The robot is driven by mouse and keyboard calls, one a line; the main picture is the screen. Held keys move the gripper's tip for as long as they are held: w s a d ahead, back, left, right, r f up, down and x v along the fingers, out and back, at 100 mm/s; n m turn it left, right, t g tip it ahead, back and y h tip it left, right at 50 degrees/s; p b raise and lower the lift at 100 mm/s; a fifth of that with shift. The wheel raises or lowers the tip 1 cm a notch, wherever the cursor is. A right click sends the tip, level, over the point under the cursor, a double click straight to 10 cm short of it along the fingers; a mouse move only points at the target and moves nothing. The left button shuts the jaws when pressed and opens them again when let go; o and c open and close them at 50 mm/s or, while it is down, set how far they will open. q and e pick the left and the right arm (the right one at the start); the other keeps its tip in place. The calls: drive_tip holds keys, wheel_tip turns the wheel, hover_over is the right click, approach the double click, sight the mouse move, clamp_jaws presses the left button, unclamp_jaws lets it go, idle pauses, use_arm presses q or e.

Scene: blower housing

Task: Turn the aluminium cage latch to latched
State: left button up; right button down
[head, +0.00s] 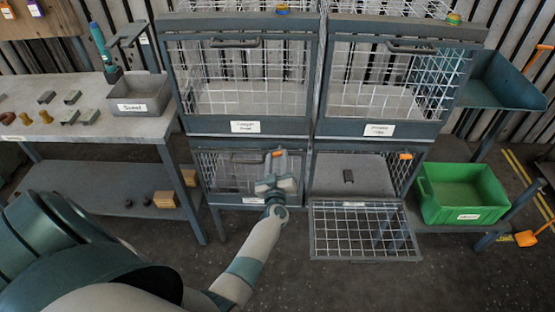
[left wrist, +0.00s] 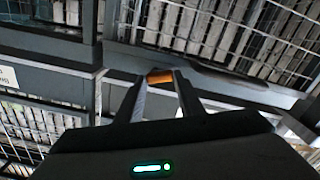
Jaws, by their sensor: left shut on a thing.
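My left gripper (head: 275,180) is at the front of the lower left cage (head: 215,170), near its upper right. An orange latch (head: 278,153) shows just above the fingers. In the left wrist view, the gripper (left wrist: 158,88) has its two fingers on either side of the orange latch (left wrist: 160,76) and is shut on it. The latch's exact angle is hard to tell. The cage front looks closed, and my gripper hides part of it. Its label (head: 253,200) is too small to read, so I cannot confirm that it is the aluminium cage. My right gripper is not in view.
The lower right cage has its mesh door (head: 365,232) folded down, and another orange latch (head: 405,156). Two larger mesh cages (head: 240,127) stand above. A green crate (head: 460,190) is at the right, a workbench (head: 90,128) at the left.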

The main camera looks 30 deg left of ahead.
use_arm(q)
drive_tip(key=n, duration=0.2)
drive_tip(key=n+b, duration=0.1)
drive_tip(key=n, duration=0.2)
drive_tip(key=shift+f+n, duration=0.3)
drive_tip(key=n+b, duration=0.1)
drive_tip(key=n, duration=0.3)
drive_tip(key=n+b, duration=0.2)
drive_tip(key=n, duration=0.2)
drive_tip(key=shift+w+d+f, duration=0.1)
drive_tip(key=shift+d+f, duration=0.05)
drive_tip(key=shift+d, duration=0.05)
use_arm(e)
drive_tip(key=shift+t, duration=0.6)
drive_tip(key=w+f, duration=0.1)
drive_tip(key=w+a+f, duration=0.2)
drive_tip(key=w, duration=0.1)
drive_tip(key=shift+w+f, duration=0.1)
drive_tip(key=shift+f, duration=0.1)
use_arm(q)
drive_tip(key=o, duration=1)
drive_tip(key=shift+o, duration=0.3)
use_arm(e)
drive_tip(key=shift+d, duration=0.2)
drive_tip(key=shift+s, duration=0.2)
